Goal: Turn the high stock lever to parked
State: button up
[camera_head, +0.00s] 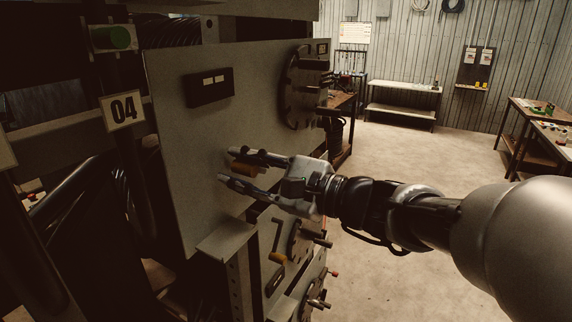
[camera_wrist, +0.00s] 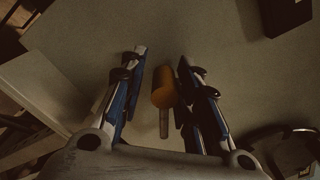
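A lever with an orange grip (camera_head: 241,170) sticks out from the large grey panel (camera_head: 190,150); it looks like the high stock lever. My gripper (camera_head: 229,166) is open, with its fingers on either side of this grip. In the wrist view the orange grip (camera_wrist: 163,88) and its short metal rod lie between my open fingers (camera_wrist: 162,57), nearer the right finger. A gap shows on the left; I cannot tell whether the right finger touches. The lever's pivot and any position marks are hidden or too small to read.
A dark round plate (camera_head: 300,88) and a black box (camera_head: 209,88) are on the panel. Open floor (camera_head: 420,180) lies right.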

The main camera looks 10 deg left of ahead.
jog(key=shift+o, duration=0.5)
jog(key=shift+r, duration=0.1)
jog(key=shift+d, duration=0.1)
jog(key=shift+d, duration=0.35)
jog(key=v, duration=1.1)
jog(key=shift+s, duration=0.2)
